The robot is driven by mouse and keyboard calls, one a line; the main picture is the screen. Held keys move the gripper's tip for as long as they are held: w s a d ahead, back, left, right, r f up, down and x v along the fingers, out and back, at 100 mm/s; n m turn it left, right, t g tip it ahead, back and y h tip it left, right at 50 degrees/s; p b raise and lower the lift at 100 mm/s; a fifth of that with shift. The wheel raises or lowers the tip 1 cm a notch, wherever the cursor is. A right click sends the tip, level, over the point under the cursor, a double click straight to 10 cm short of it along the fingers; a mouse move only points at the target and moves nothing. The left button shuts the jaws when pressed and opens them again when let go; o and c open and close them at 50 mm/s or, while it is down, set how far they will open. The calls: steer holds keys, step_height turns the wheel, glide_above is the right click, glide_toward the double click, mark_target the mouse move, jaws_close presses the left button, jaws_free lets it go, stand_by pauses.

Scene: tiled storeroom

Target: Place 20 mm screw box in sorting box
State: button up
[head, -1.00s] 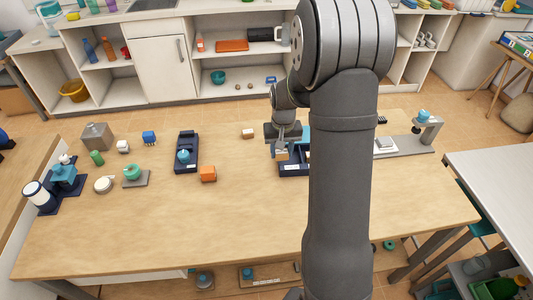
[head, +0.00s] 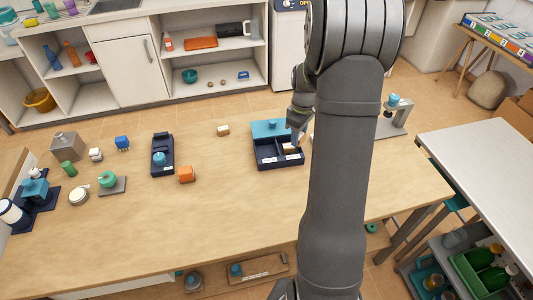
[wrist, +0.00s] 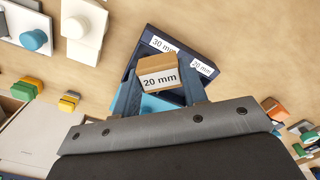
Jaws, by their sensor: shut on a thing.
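The 20 mm screw box (wrist: 158,80), a small tan box with a white "20 mm" label, is between the fingers of my gripper (wrist: 160,92), which is shut on it. The dark blue sorting box (head: 258,158) stands on the table, with a teal part (head: 270,128) at its back and labelled front compartments. In the head view my gripper (head: 294,138) has the screw box (head: 290,148) at the right compartment; whether it touches the floor there is unclear. The wrist view shows "30 mm" and "20 mm" labels on the sorting box (wrist: 186,52), partly hidden behind the screw box.
An orange block (head: 186,174), a dark blue tray-like holder (head: 162,167) and a cream block (head: 223,130) lie to the left. A grey stand (head: 395,120) is to the right. The table front is clear; my arm hides part of the right side.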

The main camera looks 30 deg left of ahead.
glide_above(266, 154)
step_height(266, 154, down, 7)
steer(key=shift+w+d+r, duration=0.1)
steer(key=shift+d, duration=0.05)
steer(key=shift+f, duration=2.05)
steer(key=shift+f, duration=0.15)
steer(key=o, duration=0.7)
